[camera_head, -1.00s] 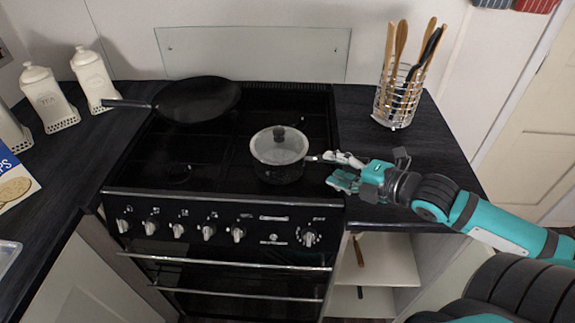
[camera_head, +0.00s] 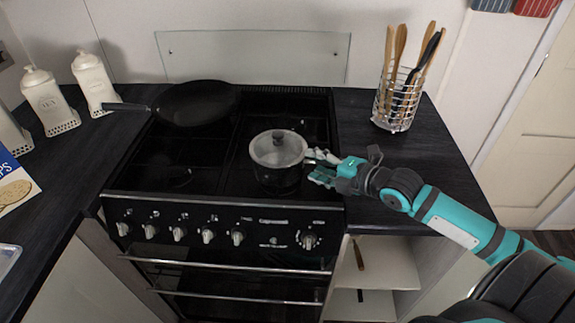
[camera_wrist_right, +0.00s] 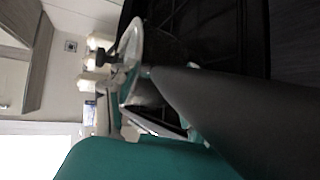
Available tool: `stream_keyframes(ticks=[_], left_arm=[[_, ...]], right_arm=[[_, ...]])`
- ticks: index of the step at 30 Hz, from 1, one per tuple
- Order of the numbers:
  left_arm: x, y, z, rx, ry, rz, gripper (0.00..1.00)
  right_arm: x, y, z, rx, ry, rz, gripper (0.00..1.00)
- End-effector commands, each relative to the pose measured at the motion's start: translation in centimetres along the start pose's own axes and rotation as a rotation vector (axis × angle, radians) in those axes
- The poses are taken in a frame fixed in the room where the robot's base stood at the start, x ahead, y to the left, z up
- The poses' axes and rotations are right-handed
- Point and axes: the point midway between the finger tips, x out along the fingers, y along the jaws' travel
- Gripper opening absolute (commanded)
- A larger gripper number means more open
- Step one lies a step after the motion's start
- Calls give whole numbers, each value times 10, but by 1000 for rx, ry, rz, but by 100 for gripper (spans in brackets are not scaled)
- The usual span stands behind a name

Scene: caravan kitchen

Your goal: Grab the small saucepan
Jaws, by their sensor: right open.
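The small saucepan (camera_head: 278,160) is dark with a pale lid and a black knob. It stands upright on the front right of the stove (camera_head: 215,165). My right gripper (camera_head: 318,166) is at the saucepan's right side, around or close beside its handle. Its jaws are open; I cannot tell whether a finger touches the handle. In the right wrist view the saucepan's pale lid (camera_wrist_right: 131,45) shows beyond my gripper, which covers much of the picture. My left gripper is in neither view.
A black frying pan (camera_head: 197,103) sits at the back left of the stove. A wire utensil holder (camera_head: 397,105) stands on the right counter (camera_head: 425,160). White canisters (camera_head: 93,82) and a blue box (camera_head: 14,180) are on the left counter. The right counter's front is clear.

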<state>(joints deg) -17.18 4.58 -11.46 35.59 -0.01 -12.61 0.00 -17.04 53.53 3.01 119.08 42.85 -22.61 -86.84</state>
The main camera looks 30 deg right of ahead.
Motion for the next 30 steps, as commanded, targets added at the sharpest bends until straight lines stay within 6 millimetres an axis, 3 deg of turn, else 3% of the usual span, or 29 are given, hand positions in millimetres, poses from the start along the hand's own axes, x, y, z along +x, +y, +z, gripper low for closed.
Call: stream_keyframes(ticks=[3, 14, 30], left_arm=[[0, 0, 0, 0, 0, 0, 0], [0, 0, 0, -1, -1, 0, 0], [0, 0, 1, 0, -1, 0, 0]], right_arm=[[0, 0, 0, 0, 0, 0, 48], [0, -1, 0, 1, 0, -3, 1], [0, 0, 0, 1, 0, 0, 0]])
